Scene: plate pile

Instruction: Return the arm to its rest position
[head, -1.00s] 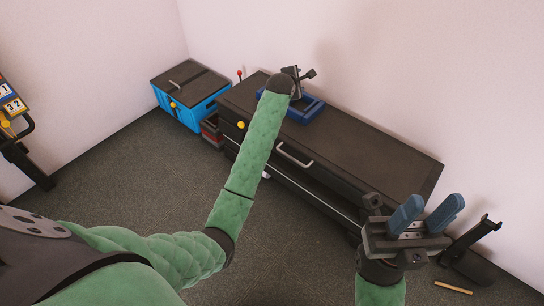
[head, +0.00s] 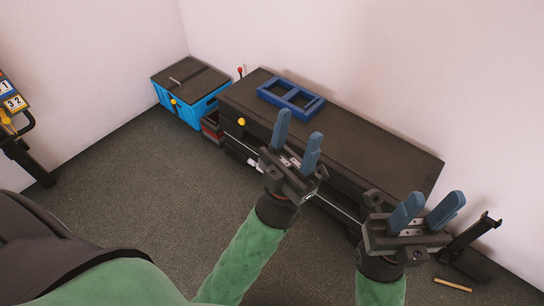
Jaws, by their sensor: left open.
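My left gripper (head: 297,142) is in the middle of the head view, in front of the dark cabinet. Its two blue fingers are apart with nothing between them. My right gripper (head: 427,210) is at the right, with its two blue fingers spread and empty. My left arm's green sleeve (head: 240,262) comes up from the bottom of the view.
A long dark cabinet (head: 385,152) stands along the wall, with a blue two-opening frame (head: 291,96) on its top. A blue box with a dark lid (head: 190,90) stands left of it. A wooden stick (head: 453,286) lies on the floor at right. The floor (head: 130,190) at left is clear.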

